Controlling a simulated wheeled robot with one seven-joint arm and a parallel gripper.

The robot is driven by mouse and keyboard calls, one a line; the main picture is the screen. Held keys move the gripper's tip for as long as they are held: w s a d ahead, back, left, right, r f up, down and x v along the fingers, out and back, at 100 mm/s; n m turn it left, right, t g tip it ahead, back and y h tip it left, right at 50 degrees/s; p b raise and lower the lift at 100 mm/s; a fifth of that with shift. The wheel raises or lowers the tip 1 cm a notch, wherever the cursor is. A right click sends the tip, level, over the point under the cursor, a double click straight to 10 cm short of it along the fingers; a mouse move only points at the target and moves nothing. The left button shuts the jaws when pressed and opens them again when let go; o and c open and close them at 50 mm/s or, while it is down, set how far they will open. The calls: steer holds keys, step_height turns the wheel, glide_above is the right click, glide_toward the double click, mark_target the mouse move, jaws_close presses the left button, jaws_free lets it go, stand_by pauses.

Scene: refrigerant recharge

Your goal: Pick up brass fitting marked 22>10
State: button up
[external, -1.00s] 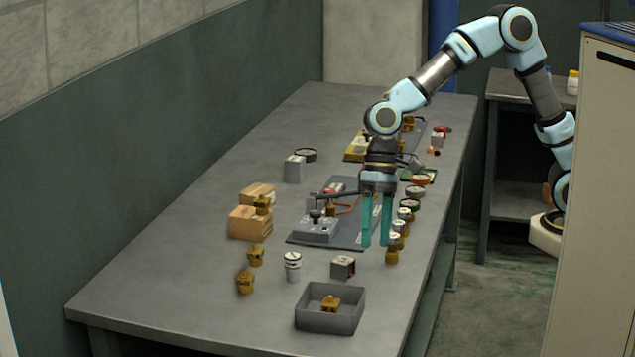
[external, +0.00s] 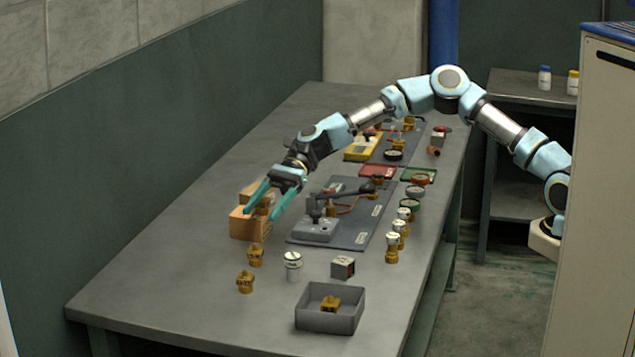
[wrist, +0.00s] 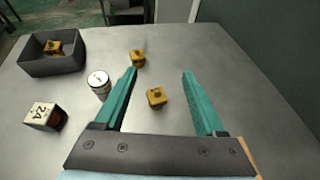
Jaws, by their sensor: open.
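My gripper (external: 259,214) is open and empty, slanted down over the cardboard boxes at the left of the bench. In the wrist view its teal fingers (wrist: 159,73) stand wide apart. Two brass fittings stand on the bare bench in front of the boxes: a nearer one (external: 255,256) and a farther one (external: 245,282). In the wrist view one fitting (wrist: 156,97) appears between the fingers, and the other (wrist: 137,57) lies beyond, near the left fingertip. Another brass fitting (external: 330,304) is inside the grey tray. No 22>10 mark is legible on any fitting.
A white cylinder (external: 292,266) and a cube (external: 343,267), marked 24 in the wrist view (wrist: 43,116), stand near the grey tray (external: 312,322). Cardboard boxes (external: 246,224) lie below my gripper. A grey mat (external: 350,238) with equipment is to the right. The left front bench is clear.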

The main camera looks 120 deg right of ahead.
mark_target(254, 250)
steer(key=f, duration=0.4)
steer(key=f+p, duration=0.1)
steer(key=f, duration=0.1)
steer(key=shift+w+a+f, duration=0.25)
steer(key=shift+w+a, duration=0.05)
steer(key=shift+w, duration=0.05)
steer(key=p+x, duration=0.1)
steer(key=x, duration=0.5)
steer(key=shift+w+a+f+p, duration=0.1)
steer(key=shift+w+f+p, duration=0.15)
steer(key=shift+p, duration=0.1)
jaws_close()
